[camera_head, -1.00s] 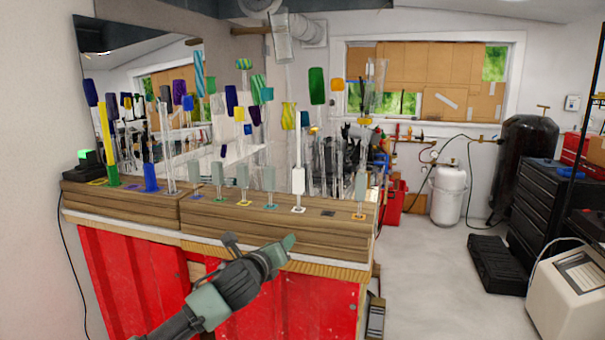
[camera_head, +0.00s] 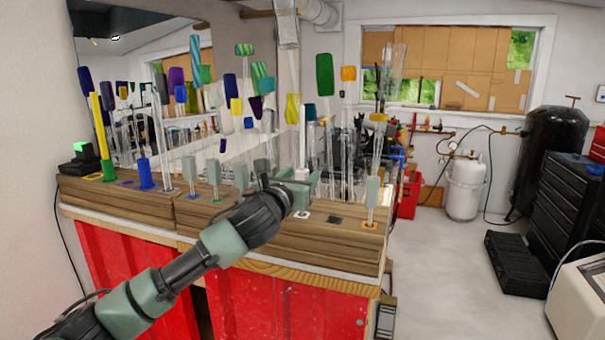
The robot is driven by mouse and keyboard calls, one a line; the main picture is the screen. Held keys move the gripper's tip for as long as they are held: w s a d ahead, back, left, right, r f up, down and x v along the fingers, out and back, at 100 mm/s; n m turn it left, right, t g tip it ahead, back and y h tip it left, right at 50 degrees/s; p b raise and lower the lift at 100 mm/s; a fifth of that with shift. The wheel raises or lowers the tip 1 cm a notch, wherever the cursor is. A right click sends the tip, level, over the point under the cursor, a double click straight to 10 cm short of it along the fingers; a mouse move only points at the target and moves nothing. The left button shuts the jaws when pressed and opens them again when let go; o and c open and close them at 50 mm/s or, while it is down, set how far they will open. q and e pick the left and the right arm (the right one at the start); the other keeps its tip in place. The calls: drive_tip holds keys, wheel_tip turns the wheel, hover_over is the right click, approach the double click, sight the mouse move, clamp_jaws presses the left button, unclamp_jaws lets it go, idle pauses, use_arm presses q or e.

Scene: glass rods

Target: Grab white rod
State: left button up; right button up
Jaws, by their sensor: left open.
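The white rod (camera_head: 302,135) stands upright near the right end of the wooden bench top, above a white block (camera_head: 301,174) at its foot. My left gripper (camera_head: 289,180) is open at the height of that block, one finger to its left and one to its right. The gripper and wrist hide the lower part of the block. I cannot tell whether the fingers touch it. My right gripper is not in view.
Several coloured rods stand close behind and beside it. A yellow rod (camera_head: 100,137) is at the left. A grey-green block (camera_head: 372,190) with a clear rod stands to the right. The wooden bench top (camera_head: 235,220) has a red front (camera_head: 130,255).

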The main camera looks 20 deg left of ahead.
sight(306, 170)
use_arm(q)
drive_tip(key=w+p, duration=0.1)
drive_tip(key=w, duration=0.3)
drive_tip(key=shift+w+r, duration=0.1)
drive_tip(key=shift+w, duration=0.3)
clamp_jaws()
drive_tip(key=shift+r, duration=0.1)
